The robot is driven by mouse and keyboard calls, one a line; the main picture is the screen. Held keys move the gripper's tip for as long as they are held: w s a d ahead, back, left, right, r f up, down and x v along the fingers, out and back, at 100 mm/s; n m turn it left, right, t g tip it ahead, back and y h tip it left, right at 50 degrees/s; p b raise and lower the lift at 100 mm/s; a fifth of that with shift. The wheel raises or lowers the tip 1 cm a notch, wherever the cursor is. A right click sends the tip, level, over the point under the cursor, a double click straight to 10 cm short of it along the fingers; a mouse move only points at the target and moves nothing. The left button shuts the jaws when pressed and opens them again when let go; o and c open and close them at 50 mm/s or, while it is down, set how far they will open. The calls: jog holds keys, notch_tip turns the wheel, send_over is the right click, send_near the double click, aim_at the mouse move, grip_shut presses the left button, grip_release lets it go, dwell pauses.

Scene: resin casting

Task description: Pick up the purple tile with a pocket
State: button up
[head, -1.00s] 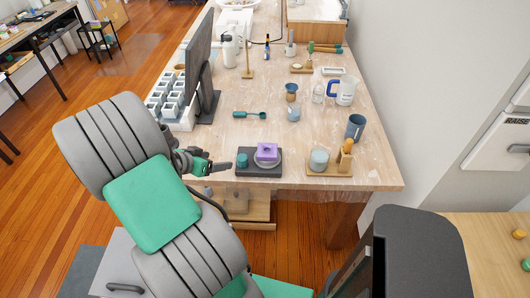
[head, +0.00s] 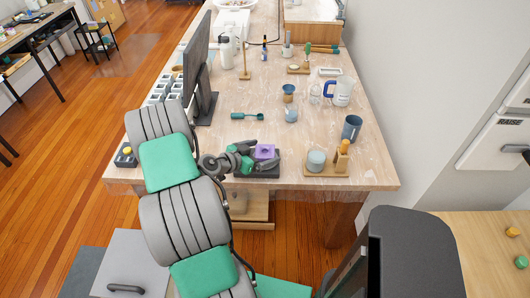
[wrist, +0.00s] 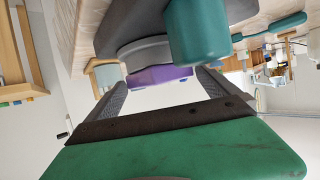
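The purple tile (head: 265,152) sits on a round grey disc on a dark square base near the front edge of the workbench. The wrist view shows the tile (wrist: 158,76) edge-on, between and beyond my fingertips. My gripper (head: 250,158) is just left of the tile in the head view, low over the base. In the wrist view its two fingers (wrist: 160,88) are spread apart with nothing between them at the near end. I cannot tell whether a fingertip touches the tile. The tile's pocket shows only faintly in the head view.
A teal cylinder (wrist: 198,30) stands on the dark base (head: 266,173) close to my gripper. A wooden stand (head: 327,168) with a pale cup is to the right. A teal scoop (head: 247,116) lies behind. A monitor (head: 198,65) stands at the left.

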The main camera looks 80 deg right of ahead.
jog(key=c, duration=1.1)
jog(key=shift+o, duration=0.2)
